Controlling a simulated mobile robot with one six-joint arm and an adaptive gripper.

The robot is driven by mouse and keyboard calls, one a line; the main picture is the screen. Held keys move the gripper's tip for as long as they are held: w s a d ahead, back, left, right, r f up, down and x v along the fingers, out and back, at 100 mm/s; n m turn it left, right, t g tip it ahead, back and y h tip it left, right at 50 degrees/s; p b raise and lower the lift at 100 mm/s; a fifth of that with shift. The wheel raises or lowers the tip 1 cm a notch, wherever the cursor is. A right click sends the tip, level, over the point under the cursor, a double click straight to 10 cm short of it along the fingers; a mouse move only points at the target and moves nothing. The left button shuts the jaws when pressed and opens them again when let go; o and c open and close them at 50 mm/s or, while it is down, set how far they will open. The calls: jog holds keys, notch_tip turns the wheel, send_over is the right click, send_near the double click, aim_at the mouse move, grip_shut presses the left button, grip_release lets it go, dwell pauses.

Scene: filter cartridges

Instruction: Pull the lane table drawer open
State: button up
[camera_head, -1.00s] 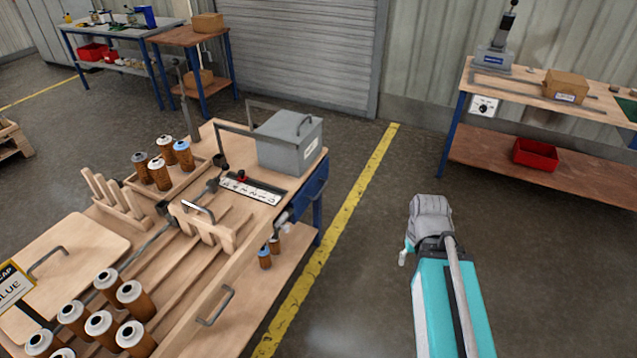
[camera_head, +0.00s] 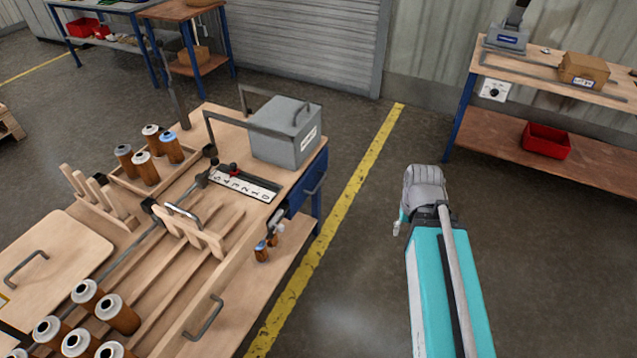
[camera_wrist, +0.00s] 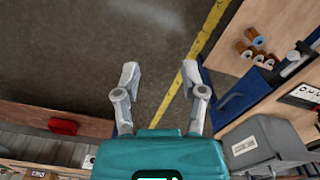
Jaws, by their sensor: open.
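The lane table (camera_head: 262,285) is a wooden table on the left in the head view. Its blue drawer (camera_head: 298,194) sits under the top at the far right end, with a grey bar handle (camera_head: 316,184) on its front. The drawer appears shut. In the wrist view the blue drawer (camera_wrist: 246,92) and its handle (camera_wrist: 231,99) lie right of my fingers. My gripper (camera_wrist: 160,74) is open and empty, pointing over the floor, apart from the drawer. In the head view my arm is right of the table, across the yellow line, and my fingers are mostly hidden.
A grey box (camera_head: 285,132) stands on the table above the drawer. A wooden flap with another handle (camera_head: 204,317) faces the near side. A bench with a red bin (camera_head: 546,140) stands at the right. The floor between is clear.

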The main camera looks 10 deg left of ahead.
dwell(0.3)
jog(key=m+t+y+b, duration=0.45)
jog(key=y+b, duration=1.05)
jog(key=b, duration=2.5)
send_near(320, 183)
jog(key=s+d, duration=0.2)
jog(key=d, duration=0.1)
jog(key=shift+w+d+n+t, duration=0.1)
jog(key=shift+n+t, duration=0.15)
jog(key=shift+t, duration=0.2)
jog(key=b+x, duration=0.2)
jog(key=x, duration=1.1)
jog(key=shift+w+a+f+b, duration=0.15)
jog(key=shift+a+f+b, duration=0.05)
jog(key=shift+a+b, duration=0.15)
grip_shut()
